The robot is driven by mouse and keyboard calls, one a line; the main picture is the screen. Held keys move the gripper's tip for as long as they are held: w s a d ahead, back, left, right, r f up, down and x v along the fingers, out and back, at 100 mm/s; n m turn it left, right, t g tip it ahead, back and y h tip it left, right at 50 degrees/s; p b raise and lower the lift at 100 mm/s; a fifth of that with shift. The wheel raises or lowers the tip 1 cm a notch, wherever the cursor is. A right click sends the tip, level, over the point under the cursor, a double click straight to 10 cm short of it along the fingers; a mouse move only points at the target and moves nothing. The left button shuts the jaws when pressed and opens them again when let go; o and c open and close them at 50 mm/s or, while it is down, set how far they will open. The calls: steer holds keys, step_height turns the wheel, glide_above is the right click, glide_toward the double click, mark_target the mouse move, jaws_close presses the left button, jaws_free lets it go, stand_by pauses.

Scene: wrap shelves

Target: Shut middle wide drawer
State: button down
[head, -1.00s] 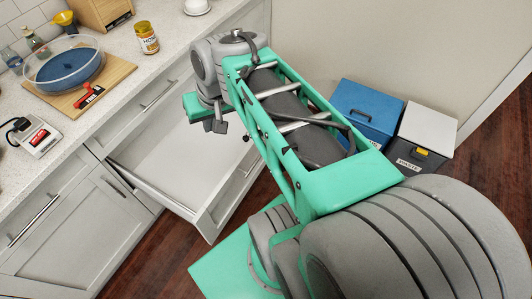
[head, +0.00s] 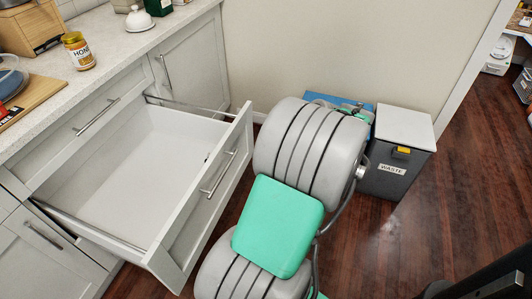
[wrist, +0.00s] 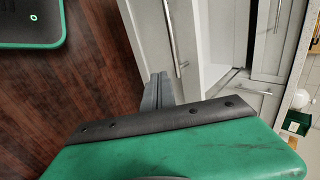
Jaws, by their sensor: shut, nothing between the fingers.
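The middle wide drawer (head: 120,175) is pulled far out of the counter in the head view, and it looks empty inside. Its pale grey front panel (head: 190,225) carries a long bar handle (head: 219,175). In the wrist view the drawer front (wrist: 148,30) and its handle (wrist: 171,38) show at the upper middle. My gripper (wrist: 158,78) has its grey fingers together with nothing between them, close to the drawer front. I cannot tell whether they touch it. In the head view my gripper is hidden by my arm.
The counter (head: 110,60) holds a honey jar (head: 78,50) and a wooden board (head: 40,95). A grey waste bin (head: 397,165) with a white lid stands by the wall, beside a partly hidden blue bin (head: 318,98). Open wooden floor (head: 440,210) lies to the right.

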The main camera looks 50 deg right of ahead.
steer(key=w+a+f+b, duration=0.1)
steer(key=w+a+f, duration=0.1)
steer(key=w, duration=0.4)
steer(key=shift+w+f, duration=0.15)
steer(key=shift+f, duration=0.75)
steer(key=shift+a, duration=0.1)
